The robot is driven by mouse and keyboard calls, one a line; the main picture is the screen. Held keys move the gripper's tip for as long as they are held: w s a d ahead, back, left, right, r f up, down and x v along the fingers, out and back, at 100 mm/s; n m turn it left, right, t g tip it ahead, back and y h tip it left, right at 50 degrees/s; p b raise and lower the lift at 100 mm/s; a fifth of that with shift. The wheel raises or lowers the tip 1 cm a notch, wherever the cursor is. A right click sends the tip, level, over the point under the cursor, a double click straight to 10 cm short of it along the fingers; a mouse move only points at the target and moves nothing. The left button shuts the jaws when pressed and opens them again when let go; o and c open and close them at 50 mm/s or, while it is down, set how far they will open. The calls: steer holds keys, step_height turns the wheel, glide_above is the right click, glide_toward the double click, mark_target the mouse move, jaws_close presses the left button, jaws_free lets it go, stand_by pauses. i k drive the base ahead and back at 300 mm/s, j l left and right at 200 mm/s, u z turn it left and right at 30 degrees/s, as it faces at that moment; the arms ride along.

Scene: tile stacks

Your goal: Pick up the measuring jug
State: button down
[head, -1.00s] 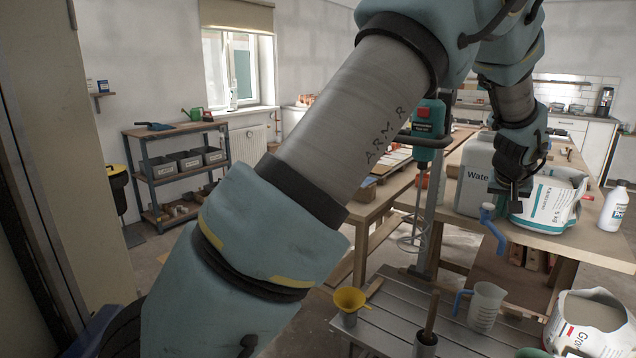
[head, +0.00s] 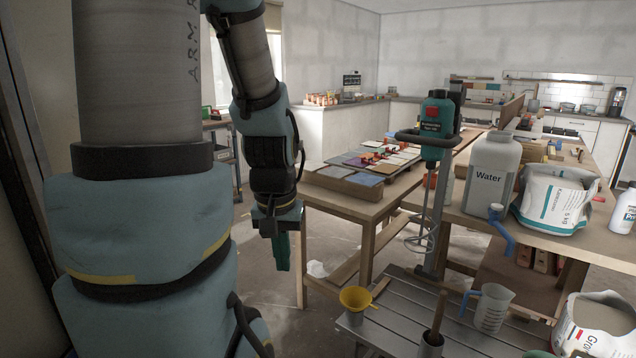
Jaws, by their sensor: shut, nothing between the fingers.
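The measuring jug (head: 491,310) is a clear, greyish jug with a blue handle on its left side. It stands upright on the low grey slatted table at the lower right. My gripper (head: 281,262) hangs pointing down to the left of that table, well apart from the jug. It is shut and empty.
The low slatted table (head: 405,325) also bears a yellow funnel (head: 356,298) and a dark pot with a stick (head: 431,343). A teal mixer (head: 437,130) stands behind it. A water canister (head: 491,175) and a white sack (head: 553,200) stand on the workbench.

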mark_target(494, 300)
steer(key=z, duration=1.1)
